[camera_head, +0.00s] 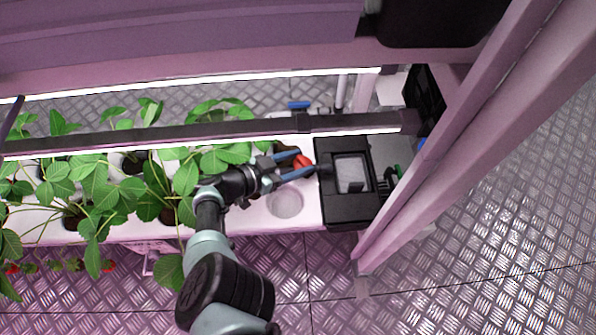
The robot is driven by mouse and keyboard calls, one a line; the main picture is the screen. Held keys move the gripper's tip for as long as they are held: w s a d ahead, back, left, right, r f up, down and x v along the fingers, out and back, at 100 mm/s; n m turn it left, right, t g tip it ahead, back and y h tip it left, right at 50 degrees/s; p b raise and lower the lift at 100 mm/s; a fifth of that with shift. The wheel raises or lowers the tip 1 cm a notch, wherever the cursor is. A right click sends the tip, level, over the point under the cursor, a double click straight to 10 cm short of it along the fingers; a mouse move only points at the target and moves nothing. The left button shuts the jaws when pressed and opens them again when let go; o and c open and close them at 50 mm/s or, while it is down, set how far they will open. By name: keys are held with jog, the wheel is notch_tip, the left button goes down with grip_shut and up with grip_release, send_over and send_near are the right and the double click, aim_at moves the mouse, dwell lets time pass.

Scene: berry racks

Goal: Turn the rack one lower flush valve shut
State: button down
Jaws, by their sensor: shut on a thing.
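My gripper (304,164) reaches in from the lower left, its two blue fingers pointing right. It is shut on a red handle (302,160), which I take to be the lower flush valve. Most of the handle and its pipe are hidden by the fingers and the black box beside them, so its exact angle cannot be told. A blue handle (298,104) on a fitting shows behind the dark rail, apart from my gripper.
A black box (347,217) with a pale window stands just right of my gripper. Strawberry plants (95,185) fill the white trough to the left. A dark rail (220,134) with a light strip crosses above my gripper. A pink post (440,150) stands at right.

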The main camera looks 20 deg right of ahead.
jog(key=shift+w+f+m+g+b, duration=0.2)
jog(key=shift+m+g+b, duration=0.5)
jog(key=shift+b, duration=1)
jog(key=shift+w+f+m+g+b, duration=0.15)
jog(key=shift+m+g+b, duration=0.55)
jog(key=shift+b, duration=1)
jog(key=m+g+b, duration=0.2)
jog(key=b, duration=0.6)
jog(key=shift+w+g+b, duration=0.15)
jog(key=shift+g+b, duration=0.2)
jog(key=shift+g, duration=0.05)
jog(key=shift+b, duration=0.75)
jog(key=m+g+b, duration=0.1)
jog(key=b, duration=0.2)
jog(key=shift+w+r, duration=0.1)
jog(key=shift+r, duration=0.1)
jog(key=shift+r+g+b, duration=0.3)
jog(key=shift+b, duration=0.25)
jog(key=shift+c, duration=2.2)
grip_release()
jog(key=shift+a, duration=0.1)
jog(key=shift+o, duration=1)
jog(key=shift+f, duration=0.1)
